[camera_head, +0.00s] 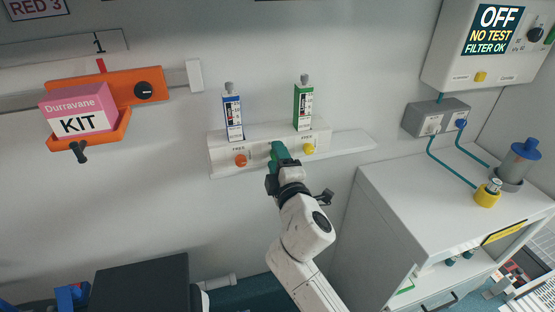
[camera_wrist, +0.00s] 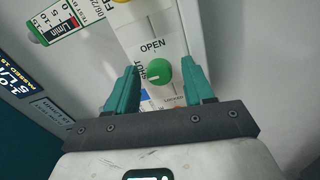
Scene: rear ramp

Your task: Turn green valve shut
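The green valve knob (camera_wrist: 158,72) is round and sits on a white panel face, with OPEN printed above it and SHUT at its left. A short white mark shows on the knob's lower left. My gripper (camera_wrist: 159,90) is open, its teal fingers on either side of the knob; I cannot tell whether they touch it. In the head view my gripper (camera_head: 279,151) is at the front of the white panel (camera_head: 222,150) and hides the knob. A green-labelled flow tube (camera_head: 303,107) stands above the panel at right.
A blue-labelled flow tube (camera_head: 232,117) stands at the panel's left, above an orange knob (camera_head: 240,160). A yellow knob (camera_head: 309,149) is just right of my gripper. A white cabinet (camera_head: 430,190) stands at right. An orange holder (camera_head: 118,92) with a pink kit box (camera_head: 78,110) is at left.

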